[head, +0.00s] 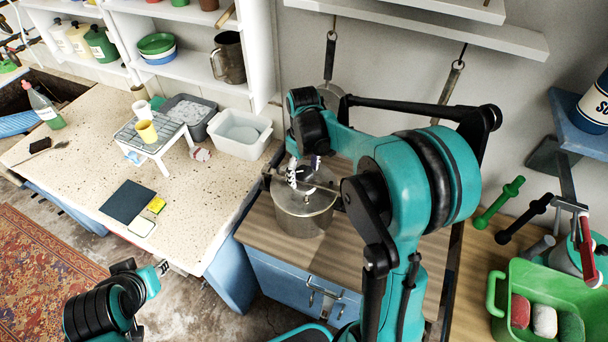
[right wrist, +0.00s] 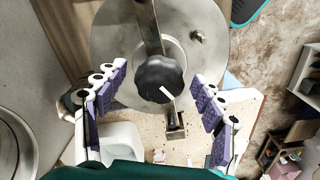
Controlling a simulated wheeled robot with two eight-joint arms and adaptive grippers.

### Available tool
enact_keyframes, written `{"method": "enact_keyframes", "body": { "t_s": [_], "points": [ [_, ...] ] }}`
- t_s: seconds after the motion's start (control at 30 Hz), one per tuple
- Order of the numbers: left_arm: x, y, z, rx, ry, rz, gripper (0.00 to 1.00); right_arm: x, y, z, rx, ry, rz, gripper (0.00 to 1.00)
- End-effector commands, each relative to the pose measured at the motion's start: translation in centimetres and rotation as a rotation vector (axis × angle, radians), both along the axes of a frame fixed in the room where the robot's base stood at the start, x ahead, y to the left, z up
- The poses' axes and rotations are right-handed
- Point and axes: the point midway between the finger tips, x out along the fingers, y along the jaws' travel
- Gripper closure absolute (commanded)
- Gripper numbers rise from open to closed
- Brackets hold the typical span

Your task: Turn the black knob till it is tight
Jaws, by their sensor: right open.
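The black knob (right wrist: 160,79) is a dark lobed knob with a pale mark on it. It sits at the middle of a round metal lid (right wrist: 115,45) with a bar across it, in the right wrist view. In the head view the lidded metal pot (head: 304,215) stands on the wooden counter, its knob hidden by my right gripper (head: 302,172). In the right wrist view my right gripper (right wrist: 163,112) is open, its purple-padded fingers on either side of the knob and apart from it. My left arm shows at the lower left of the head view; its gripper's jaw state is unclear (head: 163,268).
A white tub (head: 240,134) and a grey tub (head: 187,116) stand behind on the speckled counter. A small wire rack (head: 150,132) holds cups. At the right, a green crate (head: 497,292) holds several blocks, near a green dumbbell-shaped thing (head: 499,203).

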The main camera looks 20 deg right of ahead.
Motion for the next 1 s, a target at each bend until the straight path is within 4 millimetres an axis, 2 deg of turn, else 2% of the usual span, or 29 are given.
{"method": "enact_keyframes", "body": {
  "t_s": [0.17, 0.27, 1.0],
  "points": [
    [0.0, 0.0, 0.0, 0.0, 0.0, 0.0, 0.7, 0.0, -0.02, 0.01, 0.0, 0.0, 0.008, 0.31],
    [0.0, 0.0, -0.01, 0.0, 0.0, 0.0, 0.7, 0.0, -0.02, 0.0, 0.0, 0.0, 0.091, 0.31],
    [-0.01, 0.0, -0.16, 0.0, 0.0, 0.0, 0.7, 0.0, -0.02, 0.01, 0.0, -0.001, 1.306, 0.31]
  ]
}}
